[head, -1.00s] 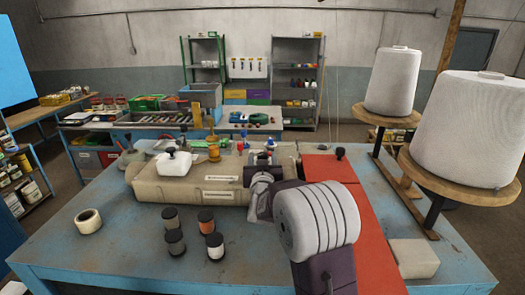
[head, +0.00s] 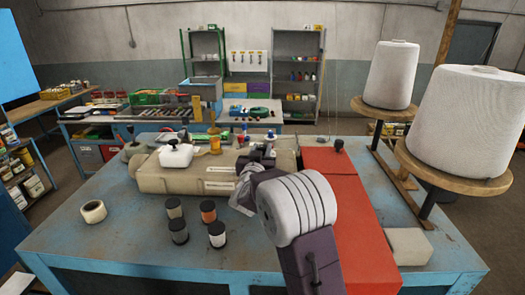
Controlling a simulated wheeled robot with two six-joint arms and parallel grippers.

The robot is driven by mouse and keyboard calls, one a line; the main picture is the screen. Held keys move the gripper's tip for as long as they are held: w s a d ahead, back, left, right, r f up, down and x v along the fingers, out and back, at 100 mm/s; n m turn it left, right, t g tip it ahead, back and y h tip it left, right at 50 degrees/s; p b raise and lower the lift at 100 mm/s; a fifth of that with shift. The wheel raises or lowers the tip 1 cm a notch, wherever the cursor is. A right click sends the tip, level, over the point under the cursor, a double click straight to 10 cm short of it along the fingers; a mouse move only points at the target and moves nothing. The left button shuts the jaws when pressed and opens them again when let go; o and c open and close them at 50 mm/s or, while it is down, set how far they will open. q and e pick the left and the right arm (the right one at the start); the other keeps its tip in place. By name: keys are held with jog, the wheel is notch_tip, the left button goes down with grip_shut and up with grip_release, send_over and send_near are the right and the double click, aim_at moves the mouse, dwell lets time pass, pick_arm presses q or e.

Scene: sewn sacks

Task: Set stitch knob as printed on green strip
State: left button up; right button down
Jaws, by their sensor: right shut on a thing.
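The beige machine body (head: 165,183) lies along the back of the blue table, with pale printed labels such as the front label (head: 219,187). My right gripper (head: 243,196) is at the right part of its front face and is shut. Its grey and dark wrist comes in from the lower right and covers that part of the machine. The stitch knob is hidden behind the gripper and wrist. I cannot make out a green strip or read its print. My left gripper is not in view.
Dark-capped spools such as the orange one (head: 208,211) stand before the machine. A tape roll (head: 93,211) lies at left. A red panel (head: 350,215) and pale block (head: 408,246) are at right, beside big white cones (head: 465,125).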

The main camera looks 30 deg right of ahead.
jog(key=shift+w+a+m+g+h+b, duration=0.1)
jog(key=shift+m+g+h+b, duration=0.5)
jog(key=shift+h, duration=0.2)
jog(key=c, duration=1.1)
grip_release()
jog(key=shift+o, duration=0.4)
jog(key=shift+w+d+f, duration=0.1)
jog(key=shift+w+d, duration=0.05)
jog(key=shift+d, duration=0.05)
